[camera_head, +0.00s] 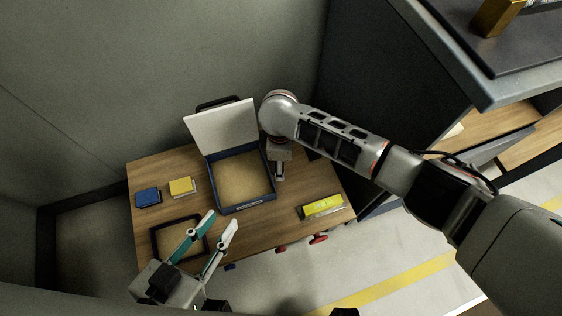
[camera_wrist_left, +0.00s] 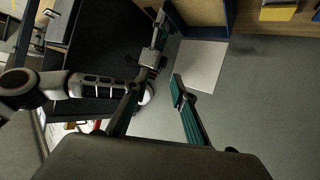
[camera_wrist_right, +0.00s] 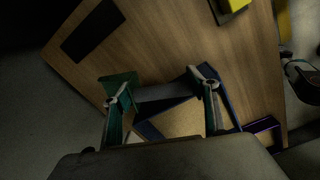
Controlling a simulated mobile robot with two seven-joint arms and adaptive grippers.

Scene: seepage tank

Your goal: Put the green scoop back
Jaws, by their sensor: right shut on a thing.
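My right gripper (camera_wrist_right: 162,95) is over the right side of the open blue-walled tray (camera_head: 272,193). In the right wrist view, a dark green piece (camera_wrist_right: 120,80) shows at its left finger and a grey bar lies between the fingers. I take the green piece for the green scoop, but its full shape does not show. The gripper is closed on it. In the head view that gripper (camera_head: 281,165) points down, and the scoop cannot be made out. My left gripper (camera_head: 222,222) is open and empty above the table's front left.
The tray has a tan bottom and a raised white lid (camera_head: 222,127). On the wooden table (camera_head: 285,232) are a blue block (camera_head: 148,198), a yellow block (camera_head: 182,186), a dark frame (camera_head: 155,240) and a yellow box (camera_head: 322,206). A dark cabinet (camera_head: 372,95) stands behind right.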

